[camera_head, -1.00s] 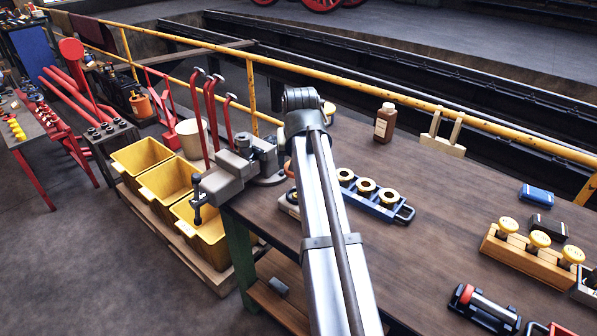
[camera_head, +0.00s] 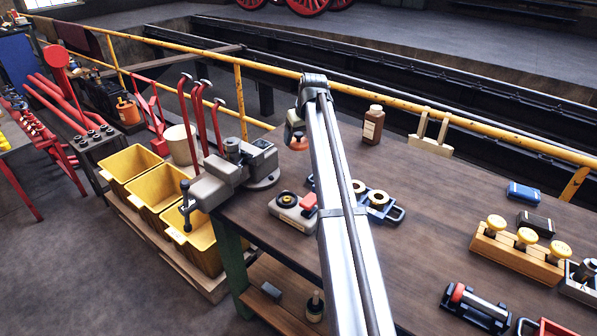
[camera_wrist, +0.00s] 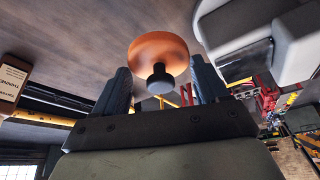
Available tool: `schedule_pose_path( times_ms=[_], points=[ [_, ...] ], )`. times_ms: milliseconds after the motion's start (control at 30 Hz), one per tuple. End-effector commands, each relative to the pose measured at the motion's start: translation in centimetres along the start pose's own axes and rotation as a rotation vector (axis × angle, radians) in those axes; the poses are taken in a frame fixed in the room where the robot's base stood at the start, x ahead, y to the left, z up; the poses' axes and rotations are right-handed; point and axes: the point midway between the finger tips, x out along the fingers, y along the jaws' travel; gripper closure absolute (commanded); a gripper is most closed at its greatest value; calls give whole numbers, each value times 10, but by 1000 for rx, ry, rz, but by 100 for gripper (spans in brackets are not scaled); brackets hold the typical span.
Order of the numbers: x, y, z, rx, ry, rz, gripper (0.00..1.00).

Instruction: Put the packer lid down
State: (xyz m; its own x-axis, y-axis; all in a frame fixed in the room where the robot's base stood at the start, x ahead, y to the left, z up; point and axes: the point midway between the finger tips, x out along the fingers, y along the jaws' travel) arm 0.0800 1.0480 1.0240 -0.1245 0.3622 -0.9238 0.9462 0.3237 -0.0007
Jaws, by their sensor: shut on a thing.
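The packer lid, an orange-copper disc (camera_head: 298,144) with a black knob, is at my gripper (camera_head: 297,128) over the back left part of the bench. In the wrist view the lid (camera_wrist: 172,49) faces me with its knob between the two blue-grey fingers of my gripper (camera_wrist: 160,82). I cannot tell whether the lid touches the bench top. A pale device (camera_head: 296,214) with a black ring and a red block stands on the bench nearer the front, apart from the lid.
A grey vise (camera_head: 232,170) stands left of the lid. A brown bottle (camera_head: 373,127) and a wooden stand (camera_head: 430,140) are to the right. A blue tray (camera_head: 394,212) with brass rings is partly behind my arm. Bare bench (camera_head: 440,185) lies to the right.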

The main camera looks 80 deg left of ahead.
Motion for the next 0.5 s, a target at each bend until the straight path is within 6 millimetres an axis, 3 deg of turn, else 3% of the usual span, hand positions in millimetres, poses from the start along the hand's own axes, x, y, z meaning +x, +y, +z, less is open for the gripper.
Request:
schedule_pose_path(
  times_ms=[267, 500],
  points=[
    [10, 0, 5, -59, -1, -25, 56],
    [44, 0, 20, -58, -2, -25, 56]
  ],
)
